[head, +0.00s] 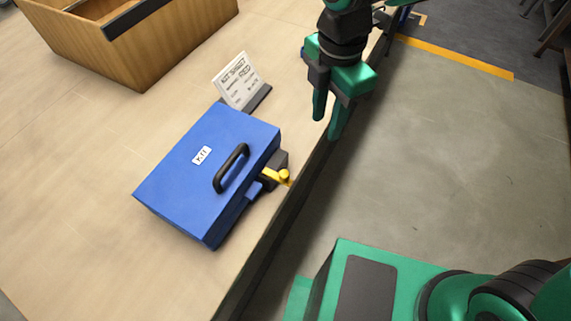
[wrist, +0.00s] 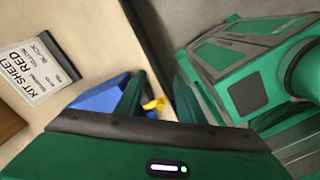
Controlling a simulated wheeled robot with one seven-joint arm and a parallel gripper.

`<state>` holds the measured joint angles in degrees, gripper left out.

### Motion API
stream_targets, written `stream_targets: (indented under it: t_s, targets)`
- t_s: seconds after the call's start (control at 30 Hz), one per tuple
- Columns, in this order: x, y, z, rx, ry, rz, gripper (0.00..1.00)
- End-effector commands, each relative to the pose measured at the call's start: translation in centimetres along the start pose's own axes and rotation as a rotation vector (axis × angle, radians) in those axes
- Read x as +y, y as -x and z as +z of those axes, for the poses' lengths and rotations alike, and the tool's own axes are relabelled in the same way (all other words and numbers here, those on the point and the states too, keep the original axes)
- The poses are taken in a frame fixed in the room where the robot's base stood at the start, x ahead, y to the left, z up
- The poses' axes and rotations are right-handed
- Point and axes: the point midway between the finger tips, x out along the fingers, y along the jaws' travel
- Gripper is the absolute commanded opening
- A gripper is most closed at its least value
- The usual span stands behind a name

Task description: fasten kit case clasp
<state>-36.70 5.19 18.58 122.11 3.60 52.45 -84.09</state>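The blue kit case (head: 195,180) lies on the table with its lid down and a black handle (head: 231,168) on the lid. A yellow clasp lever (head: 276,176) with a knob end sticks out from the case's right side, beside a dark block. Whether the clasp is fastened I cannot tell. My gripper (head: 328,122) is open and empty, above and beyond the clasp near the table edge, pointing down. In the wrist view the yellow clasp (wrist: 155,104) shows between the two green fingers, and part of the blue case (wrist: 100,97) shows at left; my gripper body hides the rest.
A kit sheet card (head: 238,80) stands in a dark holder behind the case. A wooden box (head: 150,55) sits at the back left. The table's dark edge (head: 300,185) runs close to the clasp. The table left of the case is clear.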

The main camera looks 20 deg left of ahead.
Motion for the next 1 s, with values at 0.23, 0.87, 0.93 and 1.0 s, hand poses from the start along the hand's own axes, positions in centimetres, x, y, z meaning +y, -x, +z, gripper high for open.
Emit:
stream_targets:
  t_s: [0.23, 0.87, 0.93, 1.0]
  targets:
    - [-1.4, 1.8, -9.2, -0.001, 0.27, 0.0, 0.35]
    - [-1.8, -5.3, -10.4, -0.001, 0.312, -0.006, 0.35]
    - [-1.9, -6.4, -10.4, -0.001, 0.312, -0.005, 0.35]
    - [-1.8, -7.2, -10.4, 0.0, 0.312, -0.004, 0.35]
